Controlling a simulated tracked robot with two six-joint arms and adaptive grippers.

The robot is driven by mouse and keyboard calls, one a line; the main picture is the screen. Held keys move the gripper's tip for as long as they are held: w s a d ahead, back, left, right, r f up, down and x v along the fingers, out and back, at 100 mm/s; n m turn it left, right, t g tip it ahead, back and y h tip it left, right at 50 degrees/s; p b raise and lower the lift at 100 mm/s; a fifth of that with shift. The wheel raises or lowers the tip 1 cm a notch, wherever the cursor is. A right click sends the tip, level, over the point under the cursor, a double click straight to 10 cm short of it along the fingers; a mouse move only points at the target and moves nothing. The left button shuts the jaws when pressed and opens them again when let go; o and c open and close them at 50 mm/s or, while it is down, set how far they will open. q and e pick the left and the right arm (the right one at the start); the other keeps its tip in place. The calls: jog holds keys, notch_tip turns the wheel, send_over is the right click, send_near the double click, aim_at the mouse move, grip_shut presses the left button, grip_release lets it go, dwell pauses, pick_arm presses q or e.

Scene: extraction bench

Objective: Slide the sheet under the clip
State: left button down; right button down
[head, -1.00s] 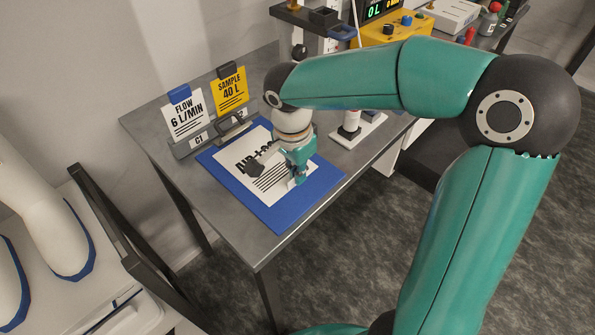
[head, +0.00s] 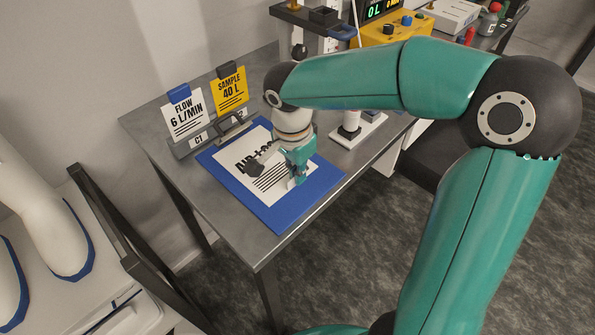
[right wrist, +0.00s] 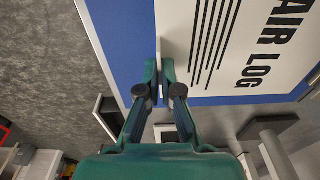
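The white AIR LOG sheet (head: 228,168) lies on the blue clipboard (head: 282,214), which rests flat on the grey bench. The grey clip (head: 234,130) is at the clipboard's far edge, close to the sheet's far edge. I cannot tell whether the sheet's edge is beneath it. My right gripper (head: 294,178) points down at the sheet's near right end. In the right wrist view, its fingers (right wrist: 161,78) are close together on a thin pale upright tab at the sheet's edge. The sheet (right wrist: 225,55) and the clipboard (right wrist: 125,35) show beyond them. My left gripper is not in view.
A FLOW card (head: 186,115) and a yellow SAMPLE card (head: 230,92) stand in a holder behind the clipboard. A white-based stand (head: 358,130) is right of it, near a yellow meter box (head: 385,30). The bench's front strip is clear.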

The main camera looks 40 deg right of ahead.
jog(key=shift+f, duration=0.1)
jog(key=c, duration=1.2)
grip_release()
jog(key=shift+c, duration=0.2)
notch_tip(320, 180, up, 12)
jog(key=a, duration=0.1)
